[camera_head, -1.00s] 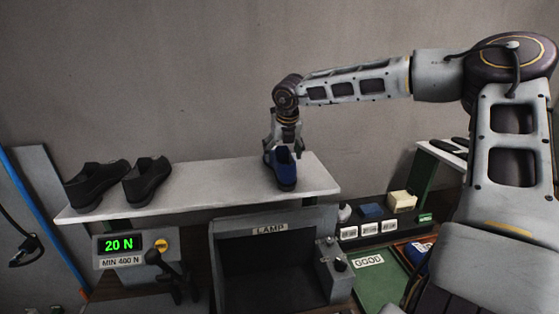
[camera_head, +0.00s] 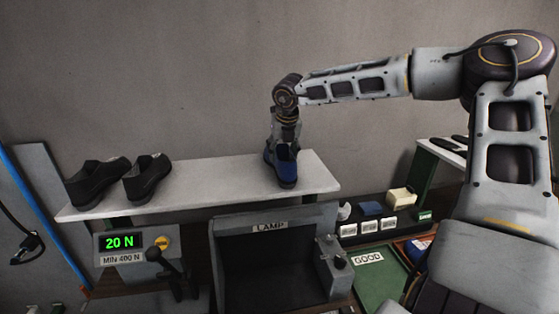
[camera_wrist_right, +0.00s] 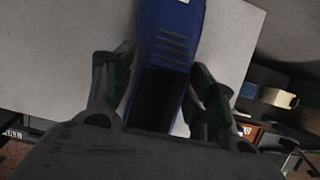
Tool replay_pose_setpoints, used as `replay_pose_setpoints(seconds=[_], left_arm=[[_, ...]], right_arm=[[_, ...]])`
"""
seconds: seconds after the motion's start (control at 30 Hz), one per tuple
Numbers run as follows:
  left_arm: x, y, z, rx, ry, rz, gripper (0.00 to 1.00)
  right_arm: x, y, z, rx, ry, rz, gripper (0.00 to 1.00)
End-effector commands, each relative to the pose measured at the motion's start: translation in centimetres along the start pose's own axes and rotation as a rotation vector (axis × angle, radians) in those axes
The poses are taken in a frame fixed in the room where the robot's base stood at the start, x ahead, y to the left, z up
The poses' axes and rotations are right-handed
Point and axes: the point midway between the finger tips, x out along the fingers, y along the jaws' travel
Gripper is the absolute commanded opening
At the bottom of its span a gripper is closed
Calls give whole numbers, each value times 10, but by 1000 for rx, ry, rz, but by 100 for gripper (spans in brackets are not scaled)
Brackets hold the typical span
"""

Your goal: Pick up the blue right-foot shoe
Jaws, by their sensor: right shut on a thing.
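The blue shoe (camera_head: 284,166) is on the right part of the white shelf (camera_head: 215,190), its toe toward me. I cannot tell from its marks which foot it is for. My right gripper (camera_head: 284,143) reaches down from above and is shut on the shoe. In the right wrist view the blue shoe (camera_wrist_right: 168,42) lies between the two fingers of the gripper (camera_wrist_right: 160,95), with its dark opening nearest the palm. The shoe shows no clear gap above the shelf. My left gripper is not in view.
Two black shoes (camera_head: 98,182) (camera_head: 148,180) stand at the shelf's left end. Below are a press with a LAMP label (camera_head: 270,227), a display reading 20 N (camera_head: 119,241) and a lever (camera_head: 170,272). A green GOOD tray (camera_head: 378,280) and small boxes (camera_head: 372,208) are at the right.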

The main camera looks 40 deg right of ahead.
Motion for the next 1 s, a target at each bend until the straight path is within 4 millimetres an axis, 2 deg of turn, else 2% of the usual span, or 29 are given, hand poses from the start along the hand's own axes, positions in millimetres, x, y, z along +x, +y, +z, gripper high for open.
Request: replay_pose_setpoints(seconds=[0.03,0.2,0.63,1.0], left_arm=[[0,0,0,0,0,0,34],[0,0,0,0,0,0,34],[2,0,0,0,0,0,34],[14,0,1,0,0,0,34]], right_arm=[[0,0,0,0,1,-1,22],[0,0,0,-1,-1,0,1],[-8,0,4,1,-2,-1,1],[-50,0,22,1,-5,0,1]])
